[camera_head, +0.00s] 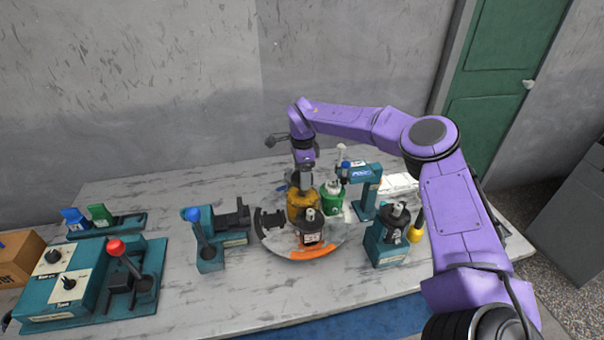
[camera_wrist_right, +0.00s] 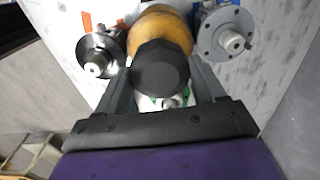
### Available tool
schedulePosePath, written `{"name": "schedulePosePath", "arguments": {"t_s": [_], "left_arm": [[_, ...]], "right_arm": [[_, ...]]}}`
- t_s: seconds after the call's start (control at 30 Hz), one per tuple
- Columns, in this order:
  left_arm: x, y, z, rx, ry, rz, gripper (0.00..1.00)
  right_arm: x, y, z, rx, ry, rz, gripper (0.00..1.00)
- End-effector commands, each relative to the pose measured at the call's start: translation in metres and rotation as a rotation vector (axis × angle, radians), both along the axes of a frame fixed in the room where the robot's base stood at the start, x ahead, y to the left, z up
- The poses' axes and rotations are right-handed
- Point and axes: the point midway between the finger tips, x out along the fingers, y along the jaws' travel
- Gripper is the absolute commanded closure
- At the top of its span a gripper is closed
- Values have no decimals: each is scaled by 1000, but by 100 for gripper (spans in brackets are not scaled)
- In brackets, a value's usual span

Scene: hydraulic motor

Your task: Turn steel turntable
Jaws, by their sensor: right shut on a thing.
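The steel turntable (camera_head: 281,241) is a round grey disc with an orange arc along its front edge, lying on the table in the head view. A yellow cylinder (camera_head: 300,209) stands at its middle, and parts including a green housing (camera_head: 332,203) and a dark motor part (camera_head: 311,230) stand around it. My right gripper (camera_head: 305,182) points down over the yellow cylinder. In the right wrist view the gripper's fingers are shut on a black knob (camera_wrist_right: 160,68) on top of the yellow cylinder (camera_wrist_right: 162,25). My left gripper is out of view.
A teal press (camera_head: 363,190) stands right behind the turntable, and a teal station with a motor part (camera_head: 388,240) to its right. A blue-knobbed lever station (camera_head: 205,240) is at left. A red-knobbed control box (camera_head: 85,282) is farther left. The front-middle tabletop is clear.

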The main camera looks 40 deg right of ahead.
Motion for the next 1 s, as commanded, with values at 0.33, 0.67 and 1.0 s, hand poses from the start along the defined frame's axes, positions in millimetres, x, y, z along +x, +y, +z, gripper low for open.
{"name": "schedulePosePath", "arguments": {"t_s": [0.33, 0.67, 1.0], "left_arm": [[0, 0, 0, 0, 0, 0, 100], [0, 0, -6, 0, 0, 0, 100], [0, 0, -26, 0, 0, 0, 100]], "right_arm": [[0, 0, 0, 0, -1, 0, 5], [1, 0, 10, -1, -5, 1, 5], [1, 0, 85, -2, -4, -1, 5]]}}
